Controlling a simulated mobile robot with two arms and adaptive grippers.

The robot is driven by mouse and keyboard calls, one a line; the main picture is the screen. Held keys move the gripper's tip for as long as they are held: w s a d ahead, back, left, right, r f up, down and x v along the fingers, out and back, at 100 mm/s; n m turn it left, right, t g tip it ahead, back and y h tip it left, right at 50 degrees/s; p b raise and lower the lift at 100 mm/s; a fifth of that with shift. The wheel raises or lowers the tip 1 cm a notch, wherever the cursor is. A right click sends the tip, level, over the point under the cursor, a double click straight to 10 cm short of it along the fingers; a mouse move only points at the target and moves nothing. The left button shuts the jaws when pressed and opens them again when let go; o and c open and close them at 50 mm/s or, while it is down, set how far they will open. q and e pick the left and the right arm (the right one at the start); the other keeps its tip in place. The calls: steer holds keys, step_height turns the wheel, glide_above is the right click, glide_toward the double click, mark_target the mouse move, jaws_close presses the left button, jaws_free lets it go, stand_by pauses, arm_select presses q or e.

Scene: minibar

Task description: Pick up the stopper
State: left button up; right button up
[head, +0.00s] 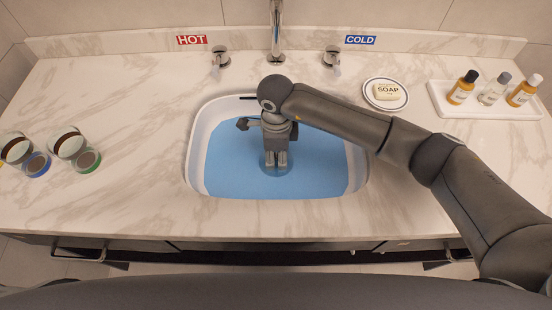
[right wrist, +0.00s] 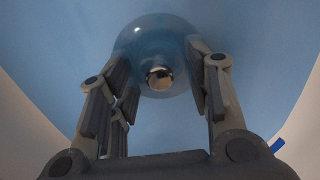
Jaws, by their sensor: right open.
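The stopper (right wrist: 160,76) shows in the right wrist view as a round, bluish, see-through disc with a shiny metal knob in its middle. In the head view its pale rim (head: 277,173) shows at the bottom of the sink (head: 196,160), mostly hidden under my gripper. My right gripper (head: 276,160) points down into the sink over the stopper. In the right wrist view the fingers of my right gripper (right wrist: 158,62) are apart, one on each side of the knob, with a gap visible around it. My left gripper is in neither view.
Blue water (head: 235,175) fills the sink. The faucet (head: 276,30) stands behind it. A soap dish (head: 367,101) and a tray with bottles (head: 437,101) are at right, several small jars (head: 67,146) at left. The counter front is clear.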

steer(key=shift+f, duration=0.2)
jaws_close()
steer(key=shift+r, duration=0.1)
